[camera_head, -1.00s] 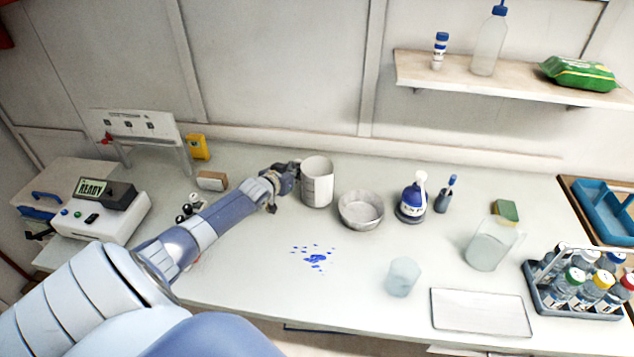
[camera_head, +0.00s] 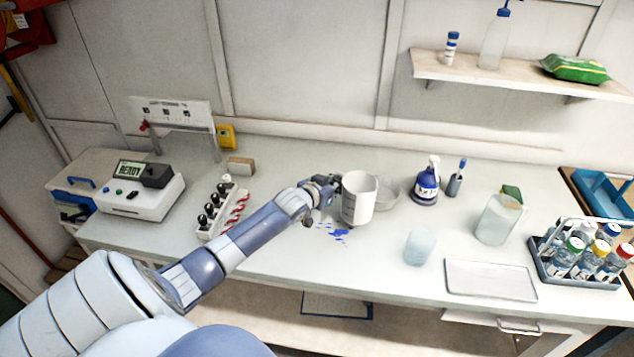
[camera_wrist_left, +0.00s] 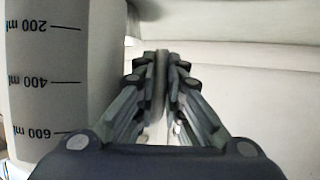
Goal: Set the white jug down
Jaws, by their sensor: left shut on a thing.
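My left gripper (camera_head: 325,190) is at the jug's left side. In the left wrist view, the gripper's fingers (camera_wrist_left: 161,85) are closed together on a narrow part beside the jug, apparently its handle. The jug wall (camera_wrist_left: 50,85) there shows 200, 400 and 600 ml marks. I cannot tell whether the jug's base touches the bench. My right gripper is not in view.
Blue spots (camera_head: 341,233) lie just in front of the jug. A translucent cup (camera_head: 419,248), a white tray (camera_head: 490,281) and a clear pitcher (camera_head: 497,222) stand to the right.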

